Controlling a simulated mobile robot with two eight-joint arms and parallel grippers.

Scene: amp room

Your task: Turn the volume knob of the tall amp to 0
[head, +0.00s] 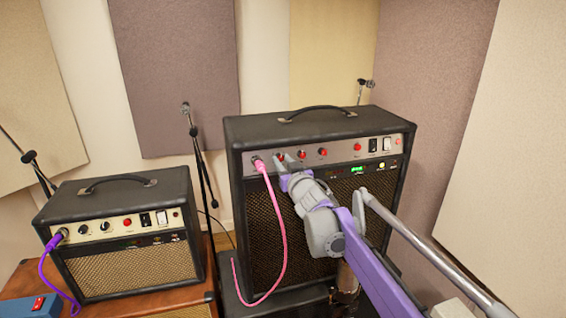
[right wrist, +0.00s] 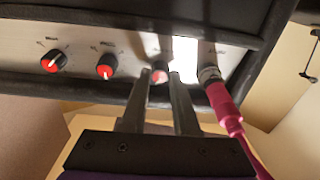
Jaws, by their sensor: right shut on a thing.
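The tall amp (head: 318,128) is black with a grey control panel holding several red-capped knobs. My right gripper (head: 288,158) reaches its panel from the front. In the right wrist view, my right gripper (right wrist: 160,80) has its two fingers on either side of the red-capped knob (right wrist: 159,73) closest to the pink cable's plug, and is shut on it. The fingers hide part of this knob and its pointer. Two other knobs, one nearer (right wrist: 107,65) and one farther (right wrist: 55,60), stand free to the left. The panel labels are too small to read. My left gripper is out of view.
A pink cable (head: 270,200) is plugged in beside the held knob and hangs down the tall amp's front. A smaller amp (head: 120,235) with a purple cable (head: 46,262) stands at the left. Microphone stands (head: 200,155) stand behind.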

